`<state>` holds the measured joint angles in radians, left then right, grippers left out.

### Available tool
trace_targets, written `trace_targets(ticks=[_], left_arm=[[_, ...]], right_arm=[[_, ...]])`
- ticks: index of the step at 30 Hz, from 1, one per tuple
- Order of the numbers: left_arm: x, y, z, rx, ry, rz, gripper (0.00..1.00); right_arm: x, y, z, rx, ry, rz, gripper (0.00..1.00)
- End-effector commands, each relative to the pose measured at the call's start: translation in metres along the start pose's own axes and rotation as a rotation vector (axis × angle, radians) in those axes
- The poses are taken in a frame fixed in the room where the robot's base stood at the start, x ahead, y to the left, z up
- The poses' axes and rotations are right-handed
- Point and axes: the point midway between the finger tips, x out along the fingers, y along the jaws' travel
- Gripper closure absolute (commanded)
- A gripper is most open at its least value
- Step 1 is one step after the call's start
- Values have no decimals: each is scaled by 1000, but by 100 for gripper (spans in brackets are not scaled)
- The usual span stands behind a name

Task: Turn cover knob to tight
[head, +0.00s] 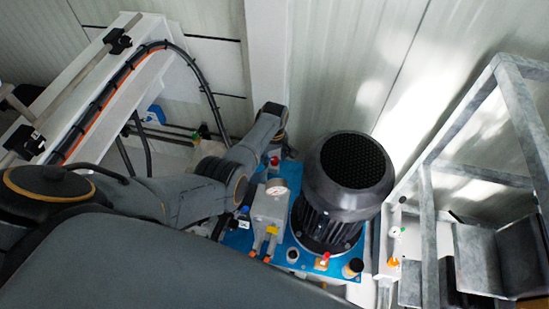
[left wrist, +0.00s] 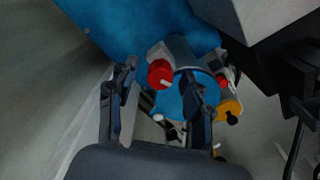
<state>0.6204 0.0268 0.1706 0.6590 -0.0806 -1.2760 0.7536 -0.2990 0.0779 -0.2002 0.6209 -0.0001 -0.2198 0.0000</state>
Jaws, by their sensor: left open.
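In the left wrist view, my left gripper (left wrist: 160,80) is open, its two dark fingers apart. A red knob (left wrist: 160,73) with a white mark shows between the fingertips in that picture; I cannot tell how far it is from them. A yellow-orange knob (left wrist: 230,110) with a black tip is to the right of the fingers. In the head view, my left arm reaches to the back edge of the blue pump unit (head: 238,241); its fingers cannot be made out there. I cannot tell which knob is the cover knob. My right gripper is not in view.
A large dark motor (head: 345,185) and a pressure gauge (head: 277,187) stand on the blue unit, right of my arm. A white frame (head: 105,95) with black knobs and cables is at the left. A grey metal frame (head: 522,120) is at the right. The wall is close behind.

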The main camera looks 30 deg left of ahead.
Motion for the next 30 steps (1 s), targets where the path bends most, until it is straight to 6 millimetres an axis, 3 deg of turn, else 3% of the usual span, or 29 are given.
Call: trace_targets(ticks=[3, 9, 11, 20, 30], left_arm=[[0, 0, 0, 0, 0, 0, 50], [0, 0, 0, 0, 0, 0, 90], [0, 0, 0, 0, 0, 0, 100], [-1, 0, 0, 26, 0, 0, 100], [-2, 0, 0, 226, 0, -1, 100]], right_arm=[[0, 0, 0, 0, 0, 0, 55], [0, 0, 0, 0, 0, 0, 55], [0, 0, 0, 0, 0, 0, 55], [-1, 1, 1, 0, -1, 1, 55], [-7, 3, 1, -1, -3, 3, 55]])
